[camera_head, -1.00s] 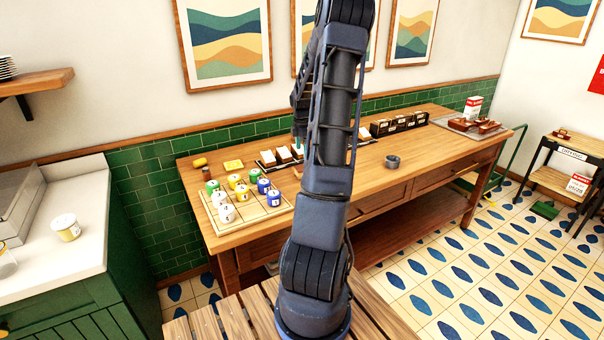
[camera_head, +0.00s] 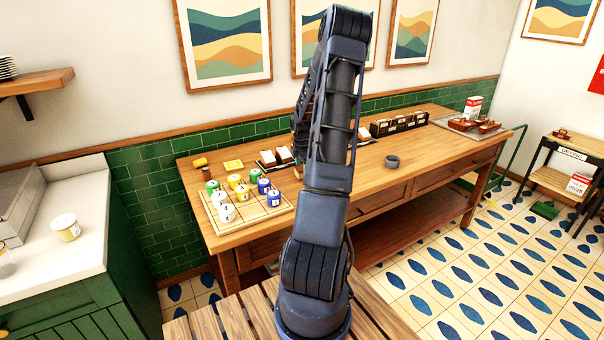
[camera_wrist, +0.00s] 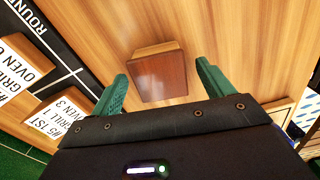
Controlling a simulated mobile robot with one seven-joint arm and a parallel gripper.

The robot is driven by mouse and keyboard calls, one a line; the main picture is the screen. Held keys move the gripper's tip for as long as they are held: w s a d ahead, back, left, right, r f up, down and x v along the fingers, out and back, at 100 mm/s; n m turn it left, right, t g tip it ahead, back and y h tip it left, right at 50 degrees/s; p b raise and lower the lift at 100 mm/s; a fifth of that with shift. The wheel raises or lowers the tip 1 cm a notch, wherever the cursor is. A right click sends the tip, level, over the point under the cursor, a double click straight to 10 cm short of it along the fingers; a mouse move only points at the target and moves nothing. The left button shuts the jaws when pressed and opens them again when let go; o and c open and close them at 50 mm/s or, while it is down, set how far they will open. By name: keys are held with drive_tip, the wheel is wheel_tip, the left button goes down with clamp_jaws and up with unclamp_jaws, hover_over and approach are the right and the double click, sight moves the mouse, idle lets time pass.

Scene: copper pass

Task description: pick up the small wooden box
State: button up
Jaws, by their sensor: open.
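The small wooden box (camera_wrist: 161,74) shows in the wrist view as a reddish-brown block with a lighter wooden edge, on the wooden tabletop. My gripper (camera_wrist: 158,80) is open, with its two green fingers apart, one to the left and one to the right of the box's near end. I cannot tell how high the fingers are above the table.
A black board with white cards (camera_wrist: 54,116) lies left of the box in the wrist view.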

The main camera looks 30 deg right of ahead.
drive_tip(key=shift+f, duration=0.8)
drive_tip(key=c, duration=1.1)
drive_tip(key=shift+r, duration=0.15)
